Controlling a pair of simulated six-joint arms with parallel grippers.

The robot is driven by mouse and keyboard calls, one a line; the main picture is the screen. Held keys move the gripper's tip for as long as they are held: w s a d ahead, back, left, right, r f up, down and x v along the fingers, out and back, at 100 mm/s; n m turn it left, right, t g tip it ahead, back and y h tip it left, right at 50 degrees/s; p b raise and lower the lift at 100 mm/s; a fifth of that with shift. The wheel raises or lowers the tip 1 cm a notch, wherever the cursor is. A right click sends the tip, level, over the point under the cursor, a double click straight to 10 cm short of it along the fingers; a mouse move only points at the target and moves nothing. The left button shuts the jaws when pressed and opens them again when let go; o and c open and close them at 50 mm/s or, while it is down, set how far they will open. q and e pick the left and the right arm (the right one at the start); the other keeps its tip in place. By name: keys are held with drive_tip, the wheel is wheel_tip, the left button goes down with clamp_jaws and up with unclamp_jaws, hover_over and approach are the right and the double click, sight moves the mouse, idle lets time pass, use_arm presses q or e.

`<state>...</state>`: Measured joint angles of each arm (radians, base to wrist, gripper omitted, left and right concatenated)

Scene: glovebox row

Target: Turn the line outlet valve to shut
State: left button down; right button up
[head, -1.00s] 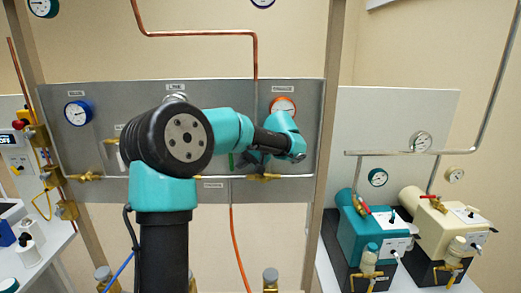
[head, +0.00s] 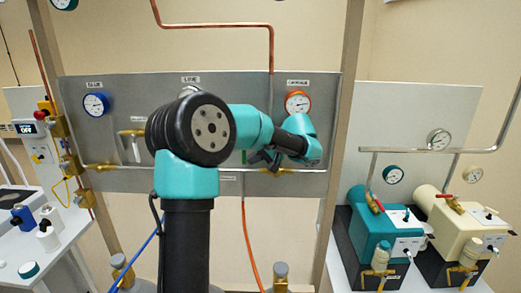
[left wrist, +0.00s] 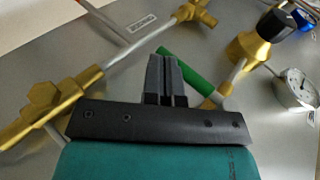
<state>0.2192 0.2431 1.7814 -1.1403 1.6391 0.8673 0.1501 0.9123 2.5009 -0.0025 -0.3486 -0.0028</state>
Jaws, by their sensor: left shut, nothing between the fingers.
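A green lever (left wrist: 190,68) sits by brass fittings on the grey panel in the left wrist view. In the head view only a thin green strip of it (head: 244,156) shows beside my arm. I cannot read a label that marks it as the line outlet valve. My left gripper (left wrist: 163,72) is shut and empty, its fingertips close beside the lever's upper end. I cannot tell whether they touch it. In the head view the left gripper (head: 262,158) is small and dark in front of the panel's lower pipe. My right gripper is not in view.
The grey panel (head: 225,83) carries a blue-rimmed gauge (head: 96,104), an orange-rimmed gauge (head: 297,102) and a white-handled valve (head: 134,147). My arm covers the panel's middle. Teal (head: 372,232) and cream (head: 455,228) pump units stand at right. Brass-topped posts (head: 280,272) stand below.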

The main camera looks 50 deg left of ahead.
use_arm(q)
drive_tip(key=w+d, duration=0.8)
drive_tip(key=d, duration=0.3)
drive_tip(key=shift+w+d, duration=0.1)
drive_tip(key=shift+w, duration=0.05)
idle(0.5)
drive_tip(key=d+f+m+t+h, duration=0.15)
drive_tip(key=d+f, duration=0.25)
drive_tip(key=f, duration=0.7)
drive_tip(key=s+d+f+m+h, duration=0.1)
drive_tip(key=d+f+m+h, duration=0.3)
drive_tip(key=f, duration=0.6)
drive_tip(key=d+f+m+t+h, duration=0.15)
drive_tip(key=d+f, duration=0.35)
drive_tip(key=f, duration=0.6)
drive_tip(key=s+d+f+t+h, duration=0.1)
drive_tip(key=s+d+f+h, duration=0.1)
drive_tip(key=s+d+f, duration=0.4)
drive_tip(key=s+d+f+t+h, duration=0.2)
drive_tip(key=s+d+f, duration=0.4)
drive_tip(key=s+f, duration=0.5)
wheel_tip(320, 180, down, 2)
drive_tip(key=shift+d+f+h, duration=0.1)
drive_tip(key=shift+d+h, duration=0.3)
drive_tip(key=shift+h, duration=0.4)
